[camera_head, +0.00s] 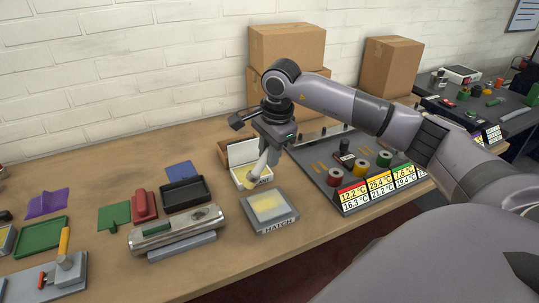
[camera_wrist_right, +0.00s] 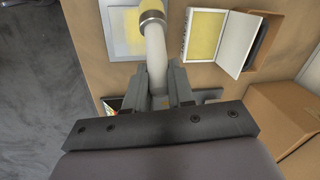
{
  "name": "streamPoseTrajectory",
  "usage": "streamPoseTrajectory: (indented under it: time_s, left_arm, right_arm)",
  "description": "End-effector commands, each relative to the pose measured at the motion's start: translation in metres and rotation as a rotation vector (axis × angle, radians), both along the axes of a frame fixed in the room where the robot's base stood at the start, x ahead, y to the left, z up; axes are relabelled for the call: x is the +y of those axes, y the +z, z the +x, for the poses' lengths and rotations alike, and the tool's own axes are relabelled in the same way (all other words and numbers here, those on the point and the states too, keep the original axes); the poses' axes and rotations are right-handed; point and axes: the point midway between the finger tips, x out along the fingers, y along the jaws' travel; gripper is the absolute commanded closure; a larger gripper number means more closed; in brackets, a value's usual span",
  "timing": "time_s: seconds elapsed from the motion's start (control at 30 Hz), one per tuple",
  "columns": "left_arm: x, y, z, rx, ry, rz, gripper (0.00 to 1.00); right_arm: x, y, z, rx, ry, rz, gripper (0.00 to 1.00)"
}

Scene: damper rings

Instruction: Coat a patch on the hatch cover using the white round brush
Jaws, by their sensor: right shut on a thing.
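My right gripper (camera_head: 271,147) is shut on the white round brush (camera_head: 259,168), which hangs tilted below it with its head down. Whether the bristles touch anything cannot be told. My left gripper is not in view.
An open white box with a yellow pad (camera_head: 241,178) stands just behind the hatch cover. Left are a metal fixture (camera_head: 160,232), a black tray (camera_head: 185,193) and several coloured parts. Cardboard boxes (camera_head: 288,47) stand behind.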

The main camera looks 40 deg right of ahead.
Motion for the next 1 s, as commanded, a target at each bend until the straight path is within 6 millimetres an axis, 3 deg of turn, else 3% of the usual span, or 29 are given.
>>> streamPoseTrajectory:
  time_s: [0.37, 0.73, 1.0]
  left_arm:
    - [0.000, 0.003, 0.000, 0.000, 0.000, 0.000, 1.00]
    - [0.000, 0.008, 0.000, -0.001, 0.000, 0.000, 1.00]
    - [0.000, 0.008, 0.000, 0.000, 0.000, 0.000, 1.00]
  right_arm:
    - [0.000, 0.005, 0.000, 0.000, 0.000, 0.000, 1.00]
    - [0.000, 0.032, 0.000, -0.003, 0.000, 0.001, 1.00]
    - [0.000, 0.034, 0.000, -0.001, 0.000, 0.001, 1.00]
